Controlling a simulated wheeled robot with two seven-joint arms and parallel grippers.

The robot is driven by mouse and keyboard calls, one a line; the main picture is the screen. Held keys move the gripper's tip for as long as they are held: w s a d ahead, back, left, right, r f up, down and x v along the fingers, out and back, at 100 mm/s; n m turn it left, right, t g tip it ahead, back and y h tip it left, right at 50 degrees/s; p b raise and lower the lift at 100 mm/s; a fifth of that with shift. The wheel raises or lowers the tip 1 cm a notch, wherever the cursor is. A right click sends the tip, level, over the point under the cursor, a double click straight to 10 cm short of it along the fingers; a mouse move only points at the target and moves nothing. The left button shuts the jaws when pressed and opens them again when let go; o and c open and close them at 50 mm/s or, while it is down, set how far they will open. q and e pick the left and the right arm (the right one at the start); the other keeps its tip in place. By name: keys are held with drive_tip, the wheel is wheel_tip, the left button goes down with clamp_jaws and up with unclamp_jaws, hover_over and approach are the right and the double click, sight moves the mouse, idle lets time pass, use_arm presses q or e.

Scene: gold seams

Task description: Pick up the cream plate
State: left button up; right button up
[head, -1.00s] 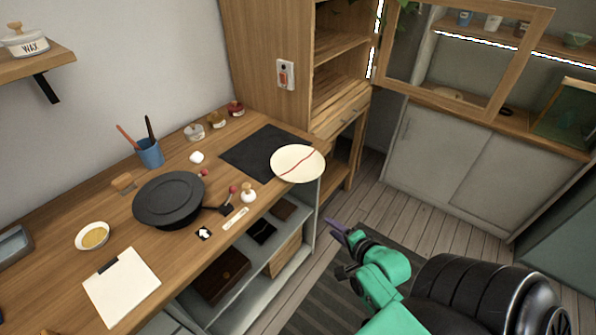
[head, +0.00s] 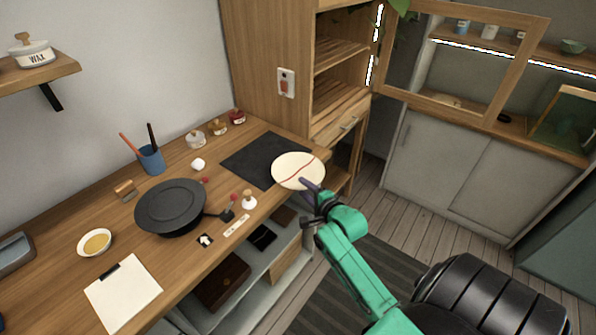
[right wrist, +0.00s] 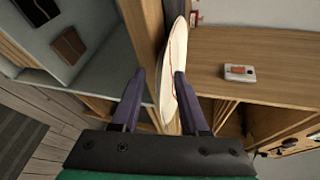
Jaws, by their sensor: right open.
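The cream plate (head: 296,168), with a dark red seam across it, lies at the right end of the wooden bench and overlaps the corner of a black mat (head: 258,153). Its near rim seems to jut past the bench edge. My right gripper (head: 308,185) is open at this near rim. In the right wrist view the plate (right wrist: 172,62) shows nearly edge-on, its rim between the open fingers (right wrist: 159,74) and closer to the right finger. I cannot tell whether that finger touches it. My left gripper is in neither view.
A black pan-like dish (head: 170,206), a small stamp-like knob (head: 249,200), a blue cup of tools (head: 151,160), small jars (head: 218,127) and a clipboard (head: 122,292) stand on the bench. A wooden cabinet (head: 262,60) rises behind. Open shelves lie below the bench.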

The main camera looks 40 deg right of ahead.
drive_tip(key=shift+w+f, duration=0.15)
drive_tip(key=shift+w, duration=0.05)
drive_tip(key=shift+s, duration=0.15)
clamp_jaws()
idle(1.1)
